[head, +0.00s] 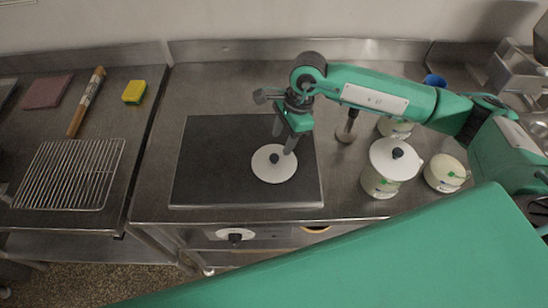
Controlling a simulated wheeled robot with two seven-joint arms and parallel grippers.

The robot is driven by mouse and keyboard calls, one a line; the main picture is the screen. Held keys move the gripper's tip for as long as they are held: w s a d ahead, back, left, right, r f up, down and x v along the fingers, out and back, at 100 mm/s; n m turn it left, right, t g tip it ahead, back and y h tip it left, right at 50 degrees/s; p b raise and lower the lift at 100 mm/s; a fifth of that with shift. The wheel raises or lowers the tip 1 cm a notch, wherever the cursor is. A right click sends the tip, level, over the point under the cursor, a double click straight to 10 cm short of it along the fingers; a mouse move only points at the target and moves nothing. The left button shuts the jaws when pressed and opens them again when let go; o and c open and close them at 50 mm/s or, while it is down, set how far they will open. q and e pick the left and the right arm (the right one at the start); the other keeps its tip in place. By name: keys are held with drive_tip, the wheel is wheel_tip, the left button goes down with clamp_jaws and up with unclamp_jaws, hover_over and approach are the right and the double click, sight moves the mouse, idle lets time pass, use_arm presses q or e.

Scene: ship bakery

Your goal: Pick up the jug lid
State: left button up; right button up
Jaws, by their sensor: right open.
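A round white lid (264,174) with a black knob lies flat on a dark rectangular board (210,150). My right gripper (284,143) is open, pointing down right over this lid, with its fingers near the knob. I cannot tell whether the fingers touch the lid. A white jug (380,184) stands on the counter to the right of the board. A similar white disc with a black knob (397,153) covers its top. My left gripper is not in view.
A smaller white pot (445,175) and another white container (394,129) stand near the jug, partly under my right arm. A blue cup (434,80) is farther back.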

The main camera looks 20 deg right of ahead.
sight(274, 157)
drive_tip(key=shift+w+a+f, duration=0.1)
drive_tip(key=shift+a+f, duration=0.1)
drive_tip(key=shift+f, duration=0.65)
drive_tip(key=shift+p+x, duration=0.8)
drive_tip(key=shift+p, duration=0.3)
drive_tip(key=p+x, duration=0.1)
drive_tip(key=x, duration=0.2)
drive_tip(key=shift+w+a+f, duration=0.1)
drive_tip(key=shift+a, duration=0.05)
drive_tip(key=shift+f, duration=0.3)
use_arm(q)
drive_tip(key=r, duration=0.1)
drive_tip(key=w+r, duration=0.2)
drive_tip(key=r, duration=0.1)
use_arm(e)
drive_tip(key=c, duration=1.1)
drive_tip(key=shift+o, duration=0.2)
drive_tip(key=shift+r, duration=0.1)
